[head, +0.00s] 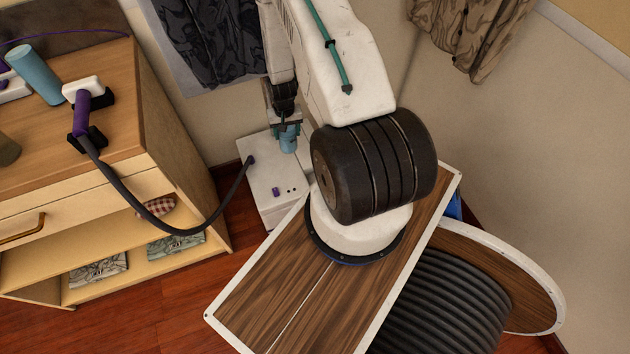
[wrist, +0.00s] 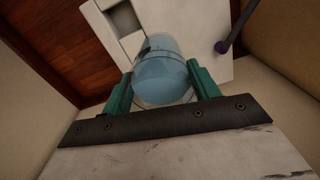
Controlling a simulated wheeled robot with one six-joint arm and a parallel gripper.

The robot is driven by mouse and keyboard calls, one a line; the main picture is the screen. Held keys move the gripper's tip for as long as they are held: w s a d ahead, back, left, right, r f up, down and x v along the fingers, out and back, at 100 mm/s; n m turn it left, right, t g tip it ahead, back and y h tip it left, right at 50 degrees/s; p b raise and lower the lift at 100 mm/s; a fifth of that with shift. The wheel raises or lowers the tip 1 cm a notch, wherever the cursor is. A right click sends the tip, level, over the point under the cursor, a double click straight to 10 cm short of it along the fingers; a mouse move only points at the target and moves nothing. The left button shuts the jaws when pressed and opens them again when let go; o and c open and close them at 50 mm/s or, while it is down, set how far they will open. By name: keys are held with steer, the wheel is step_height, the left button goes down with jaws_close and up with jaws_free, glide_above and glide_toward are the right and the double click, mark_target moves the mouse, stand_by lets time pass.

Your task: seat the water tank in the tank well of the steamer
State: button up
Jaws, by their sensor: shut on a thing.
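The water tank (head: 288,143) is a translucent blue cylinder. My gripper (head: 286,129) is shut on it, with one green finger on each side in the wrist view (wrist: 160,74). The steamer (head: 262,172) is a white box on the floor between the cabinet and my base. In the wrist view the steamer's white top (wrist: 205,18) lies behind the tank. A squarish recess (wrist: 121,18) shows in that top, up and left of the tank. I cannot tell whether it is the tank well or whether the tank touches the top.
A dark hose (head: 195,230) runs from the steamer's top to a purple-and-white steamer head (head: 82,105) on the wooden cabinet (head: 110,75). A blue cylinder (head: 35,75) lies there too. Patterned clothes (head: 215,40) hang on the wall behind. Red wood floor (head: 180,320) shows in front.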

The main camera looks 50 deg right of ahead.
steer(key=s+d+f+m, duration=0.2)
steer(key=s+d+f, duration=0.1)
steer(key=s+f, duration=0.6)
steer(key=shift+m, duration=0.3)
steer(key=shift+s+d+f, duration=0.1)
steer(key=shift+f, duration=1.65)
steer(key=shift+s+d+f, duration=0.1)
steer(key=shift+s+f, duration=0.05)
steer(key=shift+f, duration=1.65)
steer(key=shift+s+d+f, duration=0.1)
steer(key=shift+f, duration=1.65)
steer(key=o, duration=1.2)
steer(key=shift+c, duration=0.2)
